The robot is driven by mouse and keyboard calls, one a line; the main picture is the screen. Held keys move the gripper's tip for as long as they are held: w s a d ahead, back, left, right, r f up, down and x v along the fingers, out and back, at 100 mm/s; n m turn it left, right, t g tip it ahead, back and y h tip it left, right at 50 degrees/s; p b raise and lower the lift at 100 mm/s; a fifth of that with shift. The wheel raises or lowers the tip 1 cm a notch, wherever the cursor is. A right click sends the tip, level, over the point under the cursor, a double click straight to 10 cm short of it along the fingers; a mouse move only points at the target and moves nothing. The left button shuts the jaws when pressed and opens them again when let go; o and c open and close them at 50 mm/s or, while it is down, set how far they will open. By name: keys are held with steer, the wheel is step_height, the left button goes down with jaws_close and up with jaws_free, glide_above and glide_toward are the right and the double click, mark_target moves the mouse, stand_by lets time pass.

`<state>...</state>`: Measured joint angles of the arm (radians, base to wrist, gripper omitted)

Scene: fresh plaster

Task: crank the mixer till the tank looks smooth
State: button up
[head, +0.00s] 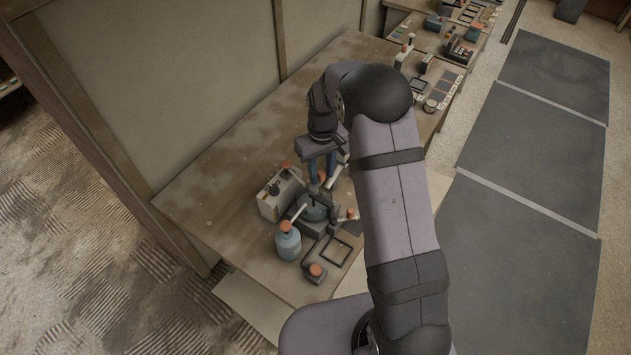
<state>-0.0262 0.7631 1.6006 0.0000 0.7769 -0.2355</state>
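The mixer (314,226) looks like a small dark grey unit with a round tank (313,208), on the wooden table in the head view. The tank's contents are too small and too shaded to judge. My gripper (321,180) points down just above and behind the tank, with two blue fingers. A small orange knob (322,176) shows at the fingertips; it may be the crank's handle. I cannot tell whether the fingers touch it or are shut on it. My arm covers the area to the right of the mixer.
A small orange-knobbed block (315,271) and a black frame (336,250) lie in front. The table's left part (215,190) is clear.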

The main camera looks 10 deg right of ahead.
stand_by(0.3)
step_height(320, 180, up, 6)
steer(key=p, duration=0.4)
steer(key=shift+f, duration=0.25)
steer(key=shift+r, duration=1.25)
steer(key=shift+w+m, duration=0.3)
steer(key=shift+m, duration=0.1)
steer(key=s+f+m+b, duration=0.1)
steer(key=s+b, duration=0.3)
steer(key=s, duration=0.8)
steer(key=s+d+f+m+b, duration=0.1)
steer(key=s+f+b, duration=0.2)
steer(key=s, duration=1)
steer(key=shift+s+b, duration=0.2)
steer(key=shift+b, duration=1)
